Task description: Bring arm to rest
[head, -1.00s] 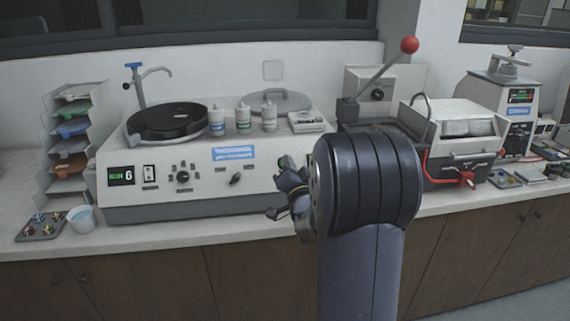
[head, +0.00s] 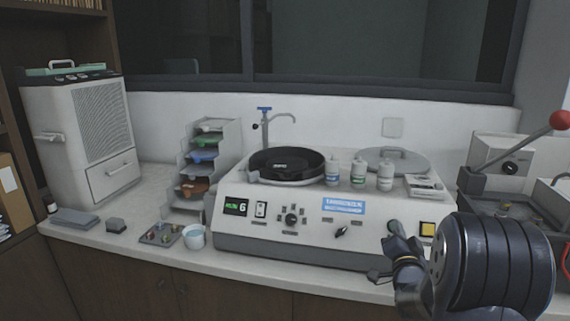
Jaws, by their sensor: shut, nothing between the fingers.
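My gripper (head: 383,250) shows at the lower right of the head view, in front of the right part of the grinder-polisher (head: 290,235). It is shut and holds nothing. My dark, rounded arm link covers the lower right corner and hides part of the counter and the machine beside it. From this angle I cannot tell how far the fingertips are from the polisher's front panel.
The counter (head: 130,240) carries a stepped tray rack (head: 208,170), a white cup (head: 194,237), a small sample tray (head: 160,235) and a grey cabinet unit (head: 85,140). Bottles (head: 358,172) stand on the polisher. A red-knobbed lever (head: 559,121) rises at the right.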

